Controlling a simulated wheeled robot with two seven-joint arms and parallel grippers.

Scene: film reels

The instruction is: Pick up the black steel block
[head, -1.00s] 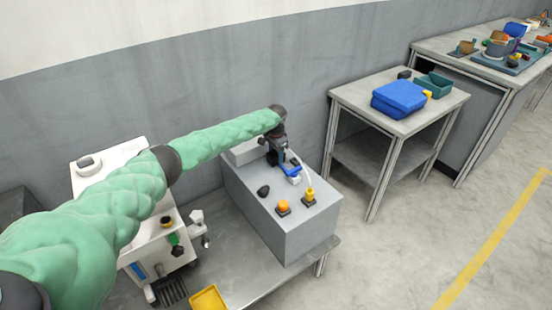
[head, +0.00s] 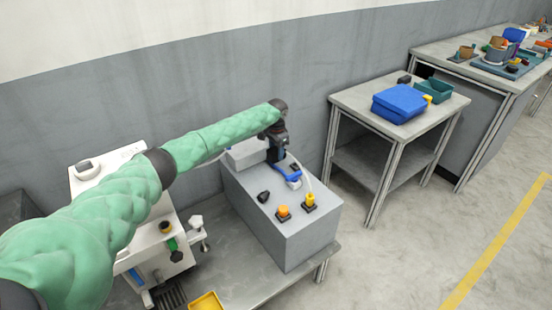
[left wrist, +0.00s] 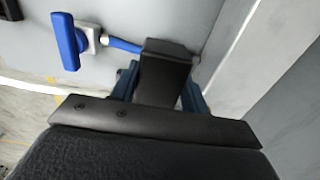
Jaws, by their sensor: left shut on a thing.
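A black block (left wrist: 165,72) shows in the left wrist view between the blue fingers of my left gripper (left wrist: 160,92), which is shut on it. In the head view this gripper (head: 276,156) is over the back part of a grey box (head: 285,238); the block in its jaws cannot be made out clearly there. The wrist view does not clearly show how far the block is from the surface under it. My right gripper is in neither view.
A blue handle (head: 287,175) is beside the gripper and shows in the wrist view (left wrist: 68,42). An orange knob (head: 283,211), a yellow fitting (head: 310,200) and a dark lump (head: 263,197) are on the box. A white machine (head: 100,180) stands left; the wall is behind.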

